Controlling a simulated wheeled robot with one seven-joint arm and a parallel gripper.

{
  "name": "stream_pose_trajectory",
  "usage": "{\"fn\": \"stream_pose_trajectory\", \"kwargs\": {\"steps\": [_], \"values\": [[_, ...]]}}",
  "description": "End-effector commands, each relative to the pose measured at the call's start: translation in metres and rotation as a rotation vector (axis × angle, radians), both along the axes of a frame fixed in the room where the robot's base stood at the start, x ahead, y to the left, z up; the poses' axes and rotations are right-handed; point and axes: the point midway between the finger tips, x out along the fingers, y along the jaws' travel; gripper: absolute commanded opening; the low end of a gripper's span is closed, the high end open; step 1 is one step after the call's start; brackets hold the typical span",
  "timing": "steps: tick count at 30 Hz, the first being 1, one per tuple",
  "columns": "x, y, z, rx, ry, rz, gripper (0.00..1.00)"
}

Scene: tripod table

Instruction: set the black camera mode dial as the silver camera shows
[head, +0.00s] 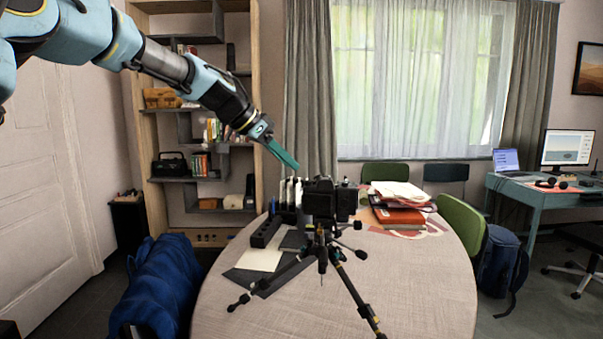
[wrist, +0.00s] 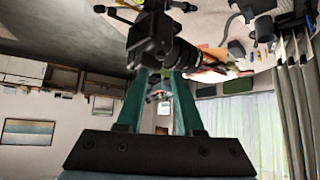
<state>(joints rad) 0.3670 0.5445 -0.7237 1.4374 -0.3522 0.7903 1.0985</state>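The black camera (head: 320,200) sits on a small black tripod (head: 322,250) on the round table. In the wrist view the black camera (wrist: 152,36) shows at the top centre, its lens pointing right and down. My gripper (head: 296,165) comes down from the upper left, with its teal fingertips just above and left of the camera. In the wrist view my gripper (wrist: 160,72) is open, with a clear gap between the fingers and nothing held. The fingertips overlap the camera's lower edge there; contact cannot be told. The mode dial is too small to make out. I cannot pick out a silver camera.
The table (head: 420,270) has free room at the front and right. A black slotted block (head: 265,232) and flat sheets (head: 260,260) lie left of the tripod. Stacked books (head: 398,213) lie behind right. A green chair (head: 462,222) stands at the right edge.

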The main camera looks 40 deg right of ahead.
Motion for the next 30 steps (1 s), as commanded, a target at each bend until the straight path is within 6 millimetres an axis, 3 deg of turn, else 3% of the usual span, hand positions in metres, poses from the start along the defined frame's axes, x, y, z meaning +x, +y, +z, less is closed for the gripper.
{"fn": "stream_pose_trajectory", "kwargs": {"steps": [9,22,30], "values": [[-0.009,-0.034,-0.034,0.001,0.000,0.001,0.36],[-0.011,-0.041,-0.043,0.001,-0.002,0.003,0.36],[-0.011,-0.041,-0.043,0.001,-0.001,0.002,0.07]]}}
